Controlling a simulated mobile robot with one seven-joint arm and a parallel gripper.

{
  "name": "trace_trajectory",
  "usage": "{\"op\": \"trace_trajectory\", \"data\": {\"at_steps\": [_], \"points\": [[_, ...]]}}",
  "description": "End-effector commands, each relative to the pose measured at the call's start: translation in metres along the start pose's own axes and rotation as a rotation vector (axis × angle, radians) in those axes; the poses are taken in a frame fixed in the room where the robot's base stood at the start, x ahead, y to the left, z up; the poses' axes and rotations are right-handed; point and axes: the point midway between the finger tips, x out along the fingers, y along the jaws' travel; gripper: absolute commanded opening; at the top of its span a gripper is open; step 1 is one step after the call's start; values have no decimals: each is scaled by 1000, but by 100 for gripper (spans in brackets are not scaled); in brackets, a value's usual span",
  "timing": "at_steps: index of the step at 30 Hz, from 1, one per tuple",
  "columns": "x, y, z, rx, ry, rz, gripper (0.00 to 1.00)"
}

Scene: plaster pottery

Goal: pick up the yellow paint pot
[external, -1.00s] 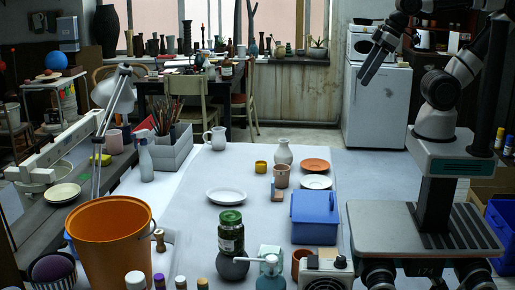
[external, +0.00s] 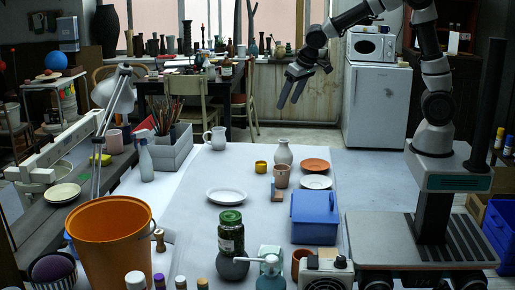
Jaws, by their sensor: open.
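The yellow paint pot (external: 261,167) is a small yellow cup standing upright on the pale table (external: 190,232), towards its far side. It stands left of a cream vase (external: 283,153) and behind a pinkish cup (external: 281,176). My gripper (external: 288,106) is open and empty. It hangs in the air, appearing above and a little right of the pot in the picture, with its fingers pointing down and slightly left. Its distance in depth from the pot is hard to tell. Nothing hides the pot.
An orange plate (external: 315,165) and a white plate (external: 315,182) lie right of the vase. A blue box (external: 315,217) stands nearer. A white pitcher (external: 215,138) is left of the pot, and a pale plate (external: 226,196) lies in front. The table left of the pot is clear.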

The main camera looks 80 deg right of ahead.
Motion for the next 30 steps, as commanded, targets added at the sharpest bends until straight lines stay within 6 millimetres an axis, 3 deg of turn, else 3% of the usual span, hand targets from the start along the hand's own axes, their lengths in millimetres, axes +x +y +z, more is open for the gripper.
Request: {"op": "trace_trajectory", "data": {"at_steps": [1, 3, 6, 9, 17, 30], "points": [[41, 5, -6, 37, -16, 19, 60], [83, 10, -16, 87, -22, 36, 60], [132, 18, -24, 143, -28, 53, 60], [165, 24, -26, 182, -32, 63, 60], [203, 29, -26, 206, -36, 69, 60], [292, 35, -23, 205, -35, 68, 60]]}}
